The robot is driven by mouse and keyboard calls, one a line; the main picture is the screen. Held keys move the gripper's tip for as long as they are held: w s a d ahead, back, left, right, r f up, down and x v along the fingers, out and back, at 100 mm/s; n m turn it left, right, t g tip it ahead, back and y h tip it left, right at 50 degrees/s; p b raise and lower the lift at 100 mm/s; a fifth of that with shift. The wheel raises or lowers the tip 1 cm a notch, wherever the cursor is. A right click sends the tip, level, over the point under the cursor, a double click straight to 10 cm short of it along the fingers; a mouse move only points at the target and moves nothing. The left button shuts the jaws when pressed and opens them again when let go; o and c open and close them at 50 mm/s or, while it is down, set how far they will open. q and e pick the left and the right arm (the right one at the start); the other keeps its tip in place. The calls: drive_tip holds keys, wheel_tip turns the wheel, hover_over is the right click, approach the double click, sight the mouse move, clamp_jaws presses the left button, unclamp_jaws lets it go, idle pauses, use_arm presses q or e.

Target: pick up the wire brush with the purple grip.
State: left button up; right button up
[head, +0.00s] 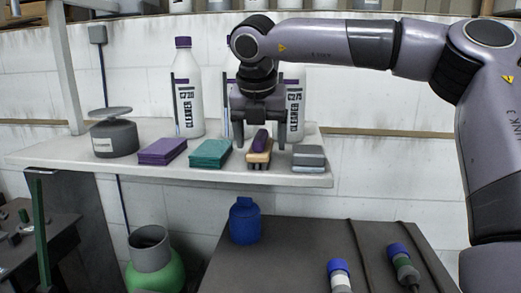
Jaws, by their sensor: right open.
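The wire brush with the purple grip (260,145) lies on the white shelf (220,173), with its purple top up and a tan body below. My right gripper (259,128) comes down from above and is open, with its fingers pointing down over the brush. The gap between the fingertips and the brush is too small to judge. My left gripper is out of view.
A teal block (211,153) and a purple block (162,151) lie left of the brush; a grey block (308,157) lies close to its right. White cleaner bottles (188,95) stand behind. A dark pot (114,138) stands at the shelf's left.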

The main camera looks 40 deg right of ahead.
drive_tip(key=shift+f, duration=0.2)
idle(0.5)
drive_tip(key=c, duration=1.2)
drive_tip(key=shift+r, duration=0.15)
